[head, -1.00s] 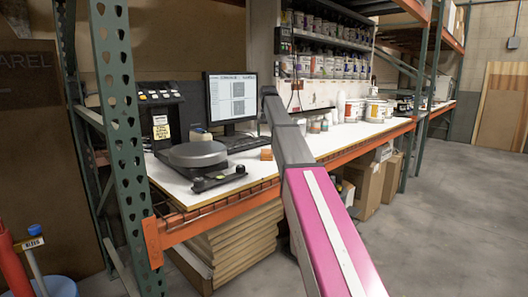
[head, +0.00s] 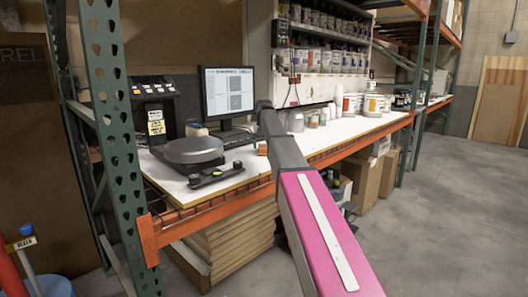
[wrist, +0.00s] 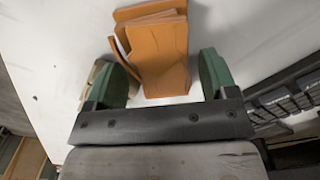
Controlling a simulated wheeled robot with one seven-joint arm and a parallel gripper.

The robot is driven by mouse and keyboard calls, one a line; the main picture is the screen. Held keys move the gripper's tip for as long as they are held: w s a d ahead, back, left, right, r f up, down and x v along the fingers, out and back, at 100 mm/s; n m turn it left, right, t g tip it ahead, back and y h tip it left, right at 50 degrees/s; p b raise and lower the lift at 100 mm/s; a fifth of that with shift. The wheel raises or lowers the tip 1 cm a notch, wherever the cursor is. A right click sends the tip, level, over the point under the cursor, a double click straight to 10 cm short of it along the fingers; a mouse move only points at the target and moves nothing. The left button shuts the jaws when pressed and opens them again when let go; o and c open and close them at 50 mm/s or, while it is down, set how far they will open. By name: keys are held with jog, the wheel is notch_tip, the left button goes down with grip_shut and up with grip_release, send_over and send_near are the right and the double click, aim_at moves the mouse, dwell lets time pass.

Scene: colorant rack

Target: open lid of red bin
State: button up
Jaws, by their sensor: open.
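A small orange box-like thing (wrist: 158,50) with thin flaps lies on the white tabletop in the wrist view. It is the nearest match to the red bin; I cannot tell whether it has a lid. It also shows small in the head view (head: 262,148), beside my arm. My gripper (wrist: 162,82) is open, with one green fingertip on each side of the thing's near part. I cannot tell whether the fingers touch it. In the head view my gripper is not clearly visible.
Grey floor (head: 450,200) is free at right.

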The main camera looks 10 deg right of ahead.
jog(key=shift+f, duration=0.9)
jog(key=c, duration=0.7)
jog(key=shift+r, duration=0.1)
jog(key=shift+c, duration=0.2)
